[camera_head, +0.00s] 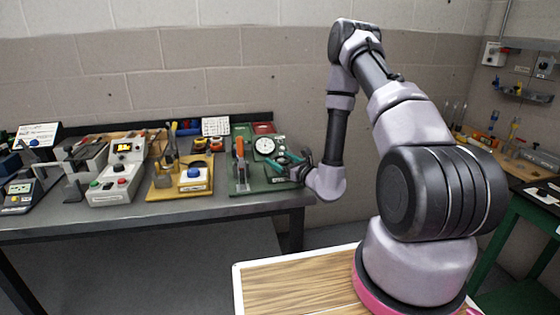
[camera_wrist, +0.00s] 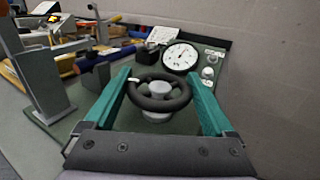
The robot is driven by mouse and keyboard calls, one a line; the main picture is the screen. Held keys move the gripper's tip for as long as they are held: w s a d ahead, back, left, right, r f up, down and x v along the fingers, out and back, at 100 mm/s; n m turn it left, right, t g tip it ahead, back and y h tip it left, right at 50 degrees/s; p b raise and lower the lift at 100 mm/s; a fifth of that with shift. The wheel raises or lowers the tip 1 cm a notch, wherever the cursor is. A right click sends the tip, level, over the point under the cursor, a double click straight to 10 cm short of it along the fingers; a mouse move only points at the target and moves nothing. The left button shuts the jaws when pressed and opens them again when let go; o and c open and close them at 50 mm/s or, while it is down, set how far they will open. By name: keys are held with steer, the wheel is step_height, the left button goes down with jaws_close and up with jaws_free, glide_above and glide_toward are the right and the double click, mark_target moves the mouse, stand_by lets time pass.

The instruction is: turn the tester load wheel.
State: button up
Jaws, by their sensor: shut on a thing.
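The load wheel (camera_wrist: 181,101) is a black spoked handwheel with a pale hub and a small white mark on its left rim. In the wrist view it lies between the teal fingers of my gripper (camera_wrist: 159,77), one on each side of the rim, shut on it. In the head view my gripper (camera_head: 288,160) reaches the right end of the bench from the right, and the wheel is mostly hidden there. The tester's round white dial (camera_wrist: 180,56) stands just behind the wheel and also shows in the head view (camera_head: 265,145). Its needle is too small to read reliably.
An orange-handled clamp (camera_head: 240,150) stands left of the dial on the green base. A yellow fixture with a blue button (camera_head: 194,173) and a grey control box (camera_head: 118,185) are farther left. The wall is close behind the bench (camera_head: 225,205).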

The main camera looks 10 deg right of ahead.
steer(key=shift+d+m+t+h, duration=0.1)
steer(key=shift+m+t+h, duration=0.6)
steer(key=shift+m+h, duration=1.15)
steer(key=shift+h, duration=0.65)
steer(key=o, duration=1.1)
